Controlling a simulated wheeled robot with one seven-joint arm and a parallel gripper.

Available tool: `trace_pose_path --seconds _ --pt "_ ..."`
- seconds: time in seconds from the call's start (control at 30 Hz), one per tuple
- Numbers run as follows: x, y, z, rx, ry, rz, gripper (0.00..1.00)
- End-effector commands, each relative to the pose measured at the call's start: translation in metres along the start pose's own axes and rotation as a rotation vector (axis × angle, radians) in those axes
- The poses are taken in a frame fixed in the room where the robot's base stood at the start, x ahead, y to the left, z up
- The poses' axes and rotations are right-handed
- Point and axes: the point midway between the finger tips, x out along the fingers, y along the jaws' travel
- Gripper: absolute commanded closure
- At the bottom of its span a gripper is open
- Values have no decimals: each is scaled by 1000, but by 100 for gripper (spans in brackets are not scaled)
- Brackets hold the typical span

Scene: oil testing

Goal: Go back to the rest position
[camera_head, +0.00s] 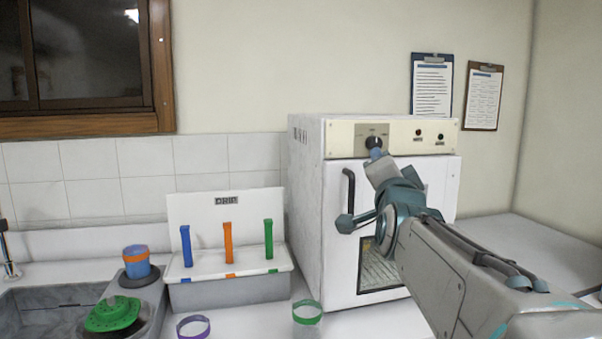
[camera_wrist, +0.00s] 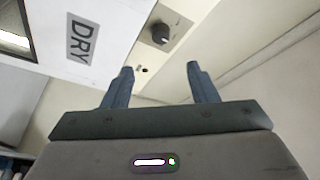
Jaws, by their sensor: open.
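My gripper (camera_wrist: 160,82) shows in the wrist view with its two blue-grey fingers apart and nothing between them. In the head view my gripper (camera_head: 375,154) is in front of the upper panel of the white oven (camera_head: 306,190), close to the black knob (camera_head: 374,142). The knob also shows in the wrist view (camera_wrist: 160,33), beyond the fingers and apart from them. The oven door is shut, and a "DRY" label (camera_wrist: 82,40) is on it in the wrist view. My arm covers the right part of the door in the head view.
Left of the oven stands a rack marked "DRIP" (camera_head: 225,203) with blue, orange and green upright pieces. A green-rimmed beaker (camera_head: 307,318) and a purple ring (camera_head: 193,327) are at the front. A sink (camera_head: 45,305) is at the left. The counter right of the oven looks clear.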

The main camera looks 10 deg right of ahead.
Motion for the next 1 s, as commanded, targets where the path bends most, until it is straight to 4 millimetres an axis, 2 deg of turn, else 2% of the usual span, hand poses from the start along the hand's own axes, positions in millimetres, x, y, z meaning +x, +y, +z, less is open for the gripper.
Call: trace_pose_path --seconds 0.07,0.13,0.27,0.4,0.53,0.7,0.8,0.9,1.0 --pt "-2 4 9 -22 -32 22 47" --pt "-8 14 26 -69 -96 68 47" --pt "-34 49 77 -229 -314 200 47" --pt "-89 95 135 -453 -627 336 47" --pt "-154 135 172 -653 -934 422 47" --pt "-235 172 192 -856 -1280 475 47" --pt "-266 184 194 -927 -1413 485 47" --pt "-282 190 194 -962 -1486 489 47" --pt "-286 192 193 -970 -1503 490 47"
